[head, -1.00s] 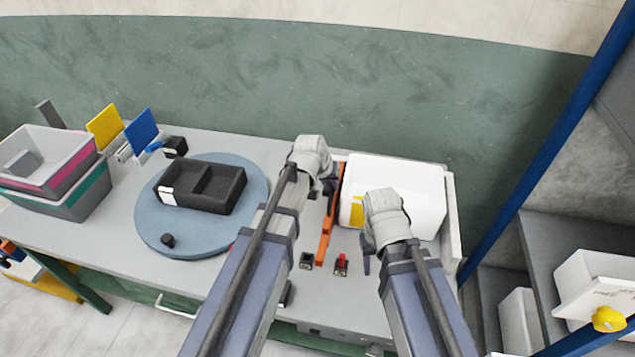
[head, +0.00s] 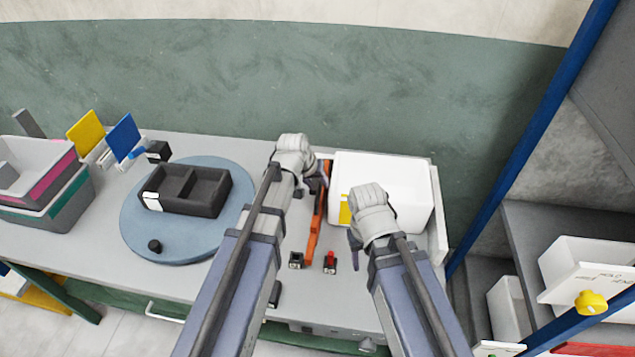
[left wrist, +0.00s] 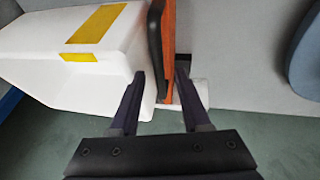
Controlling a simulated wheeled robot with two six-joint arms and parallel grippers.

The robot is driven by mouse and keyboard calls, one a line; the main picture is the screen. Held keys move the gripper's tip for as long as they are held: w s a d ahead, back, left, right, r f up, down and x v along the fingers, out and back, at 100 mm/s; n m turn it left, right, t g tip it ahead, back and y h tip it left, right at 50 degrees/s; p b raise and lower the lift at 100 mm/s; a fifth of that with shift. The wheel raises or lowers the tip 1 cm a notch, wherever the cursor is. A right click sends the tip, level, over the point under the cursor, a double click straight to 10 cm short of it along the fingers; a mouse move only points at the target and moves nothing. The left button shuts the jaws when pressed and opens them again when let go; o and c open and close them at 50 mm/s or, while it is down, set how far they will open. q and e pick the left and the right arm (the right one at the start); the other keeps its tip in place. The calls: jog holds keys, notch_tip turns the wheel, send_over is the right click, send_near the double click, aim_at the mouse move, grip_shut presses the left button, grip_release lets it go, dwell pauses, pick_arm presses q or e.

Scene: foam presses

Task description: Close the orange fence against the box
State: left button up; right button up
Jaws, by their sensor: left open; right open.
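The orange fence (head: 314,232) stands upright along the left side of the white box (head: 385,185), which carries a yellow label. In the left wrist view the fence (left wrist: 169,45) has a dark piece on its box side, close to the box (left wrist: 40,50). I cannot tell whether they touch. My left gripper (left wrist: 160,72) is open, one finger on each side of the fence's far end; it also shows in the head view (head: 318,180). My right gripper (head: 354,245) is open near the box's front left corner, its fingers partly hidden by the wrist.
A blue-grey turntable (head: 140,235) holding a black divided tray (head: 185,190) is left of my left arm. Small black (head: 296,259) and red (head: 330,262) switches sit in front of the fence. A low wall (head: 438,215) borders the box's right. A blue post (head: 520,150) stands farther right.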

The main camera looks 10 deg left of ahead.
pick_arm(q)
jog(key=p+v, duration=0.6)
jog(key=v, duration=0.1)
pick_arm(e)
notch_tip(320, 180, up, 7)
jog(key=shift+f, duration=0.2)
pick_arm(q)
jog(key=shift+s, duration=0.1)
jog(key=shift+c, duration=0.3)
